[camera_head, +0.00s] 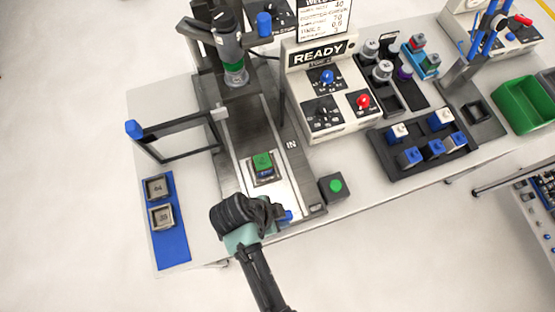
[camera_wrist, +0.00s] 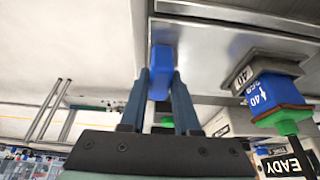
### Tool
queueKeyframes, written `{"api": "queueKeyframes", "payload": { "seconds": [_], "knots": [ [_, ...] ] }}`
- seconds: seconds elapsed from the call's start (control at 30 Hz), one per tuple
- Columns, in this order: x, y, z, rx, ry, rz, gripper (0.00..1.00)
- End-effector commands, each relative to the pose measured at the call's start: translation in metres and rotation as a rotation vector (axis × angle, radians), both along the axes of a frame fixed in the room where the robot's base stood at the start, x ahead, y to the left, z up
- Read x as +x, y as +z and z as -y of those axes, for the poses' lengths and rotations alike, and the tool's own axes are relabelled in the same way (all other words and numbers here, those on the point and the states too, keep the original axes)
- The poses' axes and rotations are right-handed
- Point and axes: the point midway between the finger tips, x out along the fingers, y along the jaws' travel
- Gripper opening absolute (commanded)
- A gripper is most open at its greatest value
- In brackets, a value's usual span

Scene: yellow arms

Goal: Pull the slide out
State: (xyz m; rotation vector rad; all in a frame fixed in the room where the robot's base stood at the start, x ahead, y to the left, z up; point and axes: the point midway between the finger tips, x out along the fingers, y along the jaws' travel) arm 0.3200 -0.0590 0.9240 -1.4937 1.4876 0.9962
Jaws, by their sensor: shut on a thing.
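The slide is a metal plate (camera_head: 297,190) lying in a dark channel under the welding head, its near end close to the table's front edge. A green-topped block (camera_head: 262,162) sits in a grey holder on it. The slide's blue handle (camera_head: 288,216) shows just past my gripper (camera_head: 277,213), which hides part of it. In the wrist view my gripper's two fingers (camera_wrist: 161,90) stand on either side of the blue handle (camera_wrist: 161,60), shut on it. The slide's metal (camera_wrist: 215,42) fills the top of that view, with the block (camera_wrist: 268,90) at right.
A swung-open guard frame (camera_head: 178,140) with a blue knob stands left of the slide. A small box with a green button (camera_head: 334,187) is close on the right. A control panel reading READY (camera_head: 320,55) stands behind it. The floor in front is clear.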

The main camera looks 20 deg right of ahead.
Motion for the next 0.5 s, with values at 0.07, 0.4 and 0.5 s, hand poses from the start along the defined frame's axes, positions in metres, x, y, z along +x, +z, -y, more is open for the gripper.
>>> {"api": "queueKeyframes", "payload": {
  "seconds": [0.07, 0.4, 0.5],
  "knots": [
    [-0.0039, 0.0006, 0.0004, -0.002, -0.001, -0.006, 0.00],
    [-0.0061, -0.0008, 0.0008, -0.003, -0.003, -0.012, 0.34],
    [-0.0058, -0.0009, 0.0008, -0.003, -0.003, -0.011, 0.52]
  ]
}}
